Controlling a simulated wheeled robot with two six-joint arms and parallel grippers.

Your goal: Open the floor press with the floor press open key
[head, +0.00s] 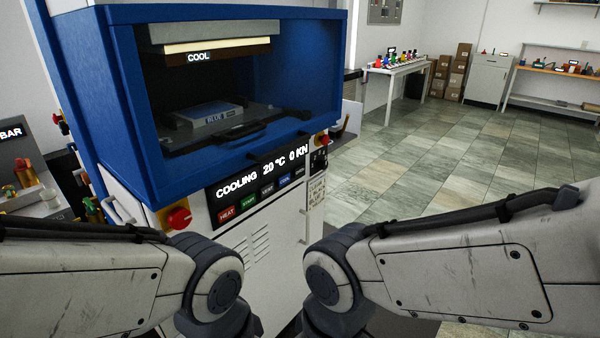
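The floor press (120,90) stands left of centre, with a blue hood over a white cabinet. Its display (260,172) reads "COOLING 20 °C 0 KN". Below it is a row of keys: a red HEAT key (227,214), a green START key (248,202), a dark key (267,190), a blue COOL key (285,180) and a dark key (300,171) at the right end. The dark keys' labels are too small to read surely. Inside, a gap separates the upper plate, marked COOL (199,57), from a grey block (208,115) below. Both grippers are out of frame; only my forearms show.
A bench with coloured items (22,185) is at the far left. A white table (398,70), boxes (458,75) and shelves stand behind. The tiled floor (440,150) at right is clear.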

